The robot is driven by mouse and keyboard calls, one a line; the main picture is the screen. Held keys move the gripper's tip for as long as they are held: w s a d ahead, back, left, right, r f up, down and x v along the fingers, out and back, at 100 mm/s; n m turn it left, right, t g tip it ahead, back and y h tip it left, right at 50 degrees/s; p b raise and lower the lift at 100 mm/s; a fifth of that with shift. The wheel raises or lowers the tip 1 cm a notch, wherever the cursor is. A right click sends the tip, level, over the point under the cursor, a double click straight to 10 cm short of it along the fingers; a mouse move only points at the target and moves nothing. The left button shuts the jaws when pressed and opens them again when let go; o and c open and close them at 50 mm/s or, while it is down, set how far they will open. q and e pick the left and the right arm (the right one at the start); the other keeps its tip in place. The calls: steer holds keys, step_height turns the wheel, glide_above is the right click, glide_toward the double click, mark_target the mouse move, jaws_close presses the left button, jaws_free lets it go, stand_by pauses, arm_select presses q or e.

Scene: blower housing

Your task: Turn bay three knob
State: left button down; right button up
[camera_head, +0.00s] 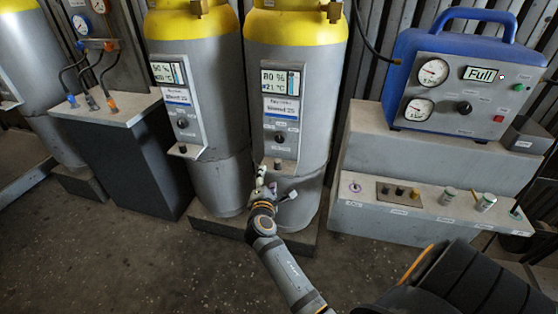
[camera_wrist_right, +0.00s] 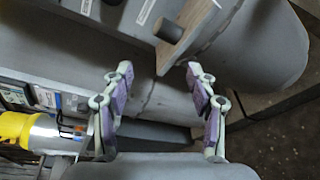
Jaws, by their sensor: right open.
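A grey cylinder (camera_head: 318,110) with a yellow top stands in the centre of the head view. Its panel has a display (camera_head: 280,82), a black round knob (camera_head: 279,138) and a small knob on the ledge (camera_head: 277,164) at the bottom. My right gripper (camera_head: 272,182) is just below that ledge, in front of the cylinder. In the right wrist view its fingers (camera_wrist_right: 159,72) are spread with nothing between them. A dark stubby knob (camera_wrist_right: 168,31) on a plate lies just beyond the fingertips, apart from them. I cannot read which bay is number three. My left gripper is not in view.
A similar cylinder (camera_head: 218,100) with its own panel stands to the left. A grey cabinet (camera_head: 125,155) is farther left. At right, a blue-cased gauge unit (camera_head: 462,85) sits on a grey stepped console (camera_head: 400,150) with small controls. Open floor lies in front.

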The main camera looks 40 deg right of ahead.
mark_target(280, 140)
step_height(280, 140, up, 8)
steer(key=s+d+h, duration=0.1)
steer(key=d+h, duration=0.1)
steer(key=h, duration=0.1)
steer(key=shift+t+y, duration=0.3)
steer(key=x, duration=1)
steer(key=shift+d+f+b, duration=0.2)
steer(key=shift+f+b, duration=0.1)
steer(key=c, duration=1.2)
